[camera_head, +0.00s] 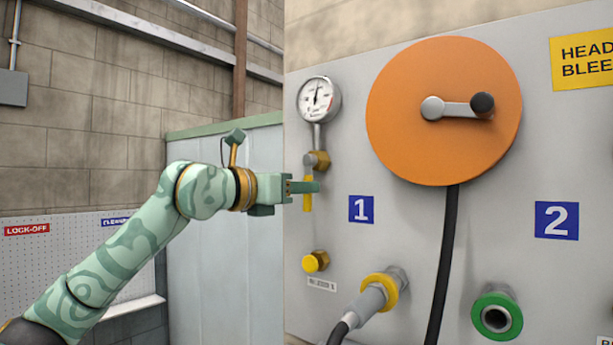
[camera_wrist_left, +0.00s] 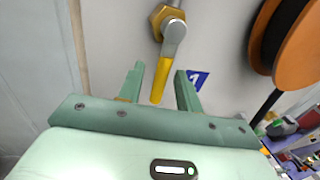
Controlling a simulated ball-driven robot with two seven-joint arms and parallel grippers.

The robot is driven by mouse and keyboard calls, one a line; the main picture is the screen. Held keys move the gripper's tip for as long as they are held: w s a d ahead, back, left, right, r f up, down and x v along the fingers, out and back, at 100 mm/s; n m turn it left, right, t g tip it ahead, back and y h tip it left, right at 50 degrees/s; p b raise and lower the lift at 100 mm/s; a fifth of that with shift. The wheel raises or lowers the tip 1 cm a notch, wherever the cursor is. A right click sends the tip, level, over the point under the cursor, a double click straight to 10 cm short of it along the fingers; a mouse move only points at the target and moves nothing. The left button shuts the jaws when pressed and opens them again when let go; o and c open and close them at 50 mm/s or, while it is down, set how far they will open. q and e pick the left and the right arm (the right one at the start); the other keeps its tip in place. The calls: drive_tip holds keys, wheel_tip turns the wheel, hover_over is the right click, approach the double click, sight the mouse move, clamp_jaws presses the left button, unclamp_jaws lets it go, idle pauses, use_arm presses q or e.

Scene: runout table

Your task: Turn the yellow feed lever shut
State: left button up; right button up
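The yellow feed lever (camera_head: 307,194) hangs down from a brass valve (camera_head: 317,160) on the grey panel, below a round gauge (camera_head: 315,98). In the left wrist view the lever's yellow handle (camera_wrist_left: 160,81) points down from a grey hub (camera_wrist_left: 173,38), slightly tilted. My left gripper (camera_head: 312,187) is at the lever in the head view and covers part of it. In the left wrist view the left gripper (camera_wrist_left: 158,80) is open, with one finger on each side of the handle and a visible gap to both. My right gripper is not in view.
An orange reel (camera_head: 400,70) with a crank stands right of the lever, a black hose (camera_head: 447,260) hanging below it. A yellow-capped brass fitting (camera_head: 316,261) and a hose coupling (camera_head: 375,295) sit lower on the panel. A pale cabinet (camera_head: 215,280) stands behind my left arm.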

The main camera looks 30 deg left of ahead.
use_arm(q)
drive_tip(key=shift+x, duration=1)
drive_tip(key=shift+w+d+p, duration=0.25)
drive_tip(key=shift+w+p, duration=0.05)
drive_tip(key=shift+a, duration=0.15)
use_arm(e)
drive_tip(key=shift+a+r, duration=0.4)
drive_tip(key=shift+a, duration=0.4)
use_arm(q)
drive_tip(key=shift+s, duration=0.15)
clamp_jaws()
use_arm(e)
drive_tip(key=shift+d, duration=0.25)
